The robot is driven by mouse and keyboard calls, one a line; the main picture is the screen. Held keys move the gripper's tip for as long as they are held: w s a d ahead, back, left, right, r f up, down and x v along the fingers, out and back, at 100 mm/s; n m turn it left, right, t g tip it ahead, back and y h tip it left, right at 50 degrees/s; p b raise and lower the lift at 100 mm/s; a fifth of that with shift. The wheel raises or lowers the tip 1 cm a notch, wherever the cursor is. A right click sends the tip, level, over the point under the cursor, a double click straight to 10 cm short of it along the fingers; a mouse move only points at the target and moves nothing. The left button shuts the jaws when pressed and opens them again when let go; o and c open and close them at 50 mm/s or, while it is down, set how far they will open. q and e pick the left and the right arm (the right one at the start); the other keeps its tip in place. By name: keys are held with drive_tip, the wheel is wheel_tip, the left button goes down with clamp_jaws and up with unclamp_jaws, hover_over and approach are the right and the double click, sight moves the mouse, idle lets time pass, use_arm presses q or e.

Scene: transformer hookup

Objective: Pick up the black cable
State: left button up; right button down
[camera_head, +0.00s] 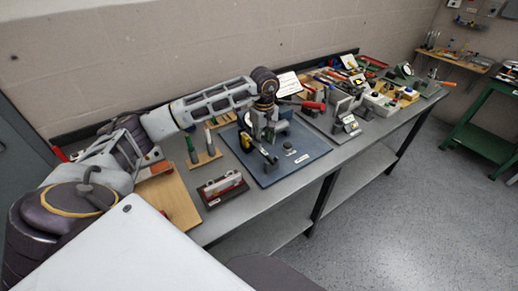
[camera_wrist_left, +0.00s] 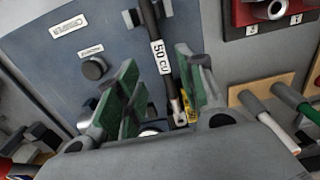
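The black cable (camera_wrist_left: 152,22) shows in the left wrist view, with a white "50 cu" label and a metal lug at its near end. It runs over the blue board (camera_wrist_left: 50,68). My left gripper (camera_wrist_left: 160,88) has its green-padded fingers spread, with the cable's labelled part between them in the picture. A gap shows on both sides, so the pads do not touch it. In the head view my left gripper (camera_head: 265,128) hangs over the blue board (camera_head: 312,160), and the cable is largely hidden or too small to make out. My right gripper is in neither view.
On the board a black round knob (camera_head: 288,146) stands to the right of the gripper. A dark red block (camera_head: 222,188) with metal parts and a wooden stand with screwdrivers (camera_head: 205,158) are at the left. Tools and boxes crowd the bench's far right.

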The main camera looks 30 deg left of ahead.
use_arm(q)
drive_tip(key=shift+a+f, duration=0.35)
drive_tip(key=shift+f, duration=0.4)
drive_tip(key=shift+a+f+p, duration=0.1)
drive_tip(key=shift+f+p, duration=0.4)
drive_tip(key=shift+f, duration=0.95)
drive_tip(key=shift+c, duration=0.3)
clamp_jaws()
